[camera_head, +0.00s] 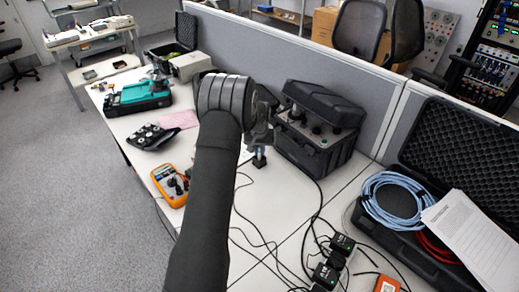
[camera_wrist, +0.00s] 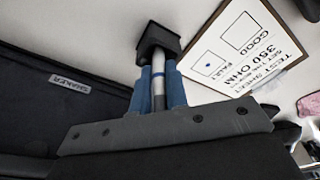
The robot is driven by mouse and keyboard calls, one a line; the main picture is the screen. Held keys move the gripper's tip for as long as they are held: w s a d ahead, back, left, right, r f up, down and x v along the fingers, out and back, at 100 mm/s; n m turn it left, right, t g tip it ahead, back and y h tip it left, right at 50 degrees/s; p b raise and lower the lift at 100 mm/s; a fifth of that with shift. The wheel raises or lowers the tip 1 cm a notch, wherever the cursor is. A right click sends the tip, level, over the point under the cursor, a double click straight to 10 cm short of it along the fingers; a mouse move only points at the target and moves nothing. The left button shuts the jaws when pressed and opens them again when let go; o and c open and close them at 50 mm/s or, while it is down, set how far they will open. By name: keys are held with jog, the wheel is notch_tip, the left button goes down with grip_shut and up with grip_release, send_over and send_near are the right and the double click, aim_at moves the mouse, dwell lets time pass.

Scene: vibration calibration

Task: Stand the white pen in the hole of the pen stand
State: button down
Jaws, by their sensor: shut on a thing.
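The black pen stand (camera_wrist: 158,38) is at the upper middle of the wrist view, on the white table. It also shows as a small dark block (camera_head: 259,161) just below my gripper in the head view. The white pen (camera_wrist: 158,72) is between my gripper's blue fingers (camera_wrist: 160,90), which are shut on it. The pen's far end meets the stand in the wrist view; I cannot tell whether it is in the hole or only in front of it. In the head view my arm hides most of my gripper (camera_head: 258,150), and I cannot make out the pen.
A black case marked SHAKER (camera_wrist: 68,84) stands close on the left in the wrist view; a black case (camera_head: 318,128) is right of my gripper in the head view. A test sheet board (camera_wrist: 238,50) lies beside the stand. An orange multimeter (camera_head: 171,184) and cables are nearby.

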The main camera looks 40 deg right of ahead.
jog(key=shift+f, duration=0.3)
jog(key=c, duration=1.3)
grip_release()
jog(key=shift+c, duration=0.2)
jog(key=shift+o, duration=0.4)
jog(key=o, duration=0.3)
jog(key=shift+r, duration=4)
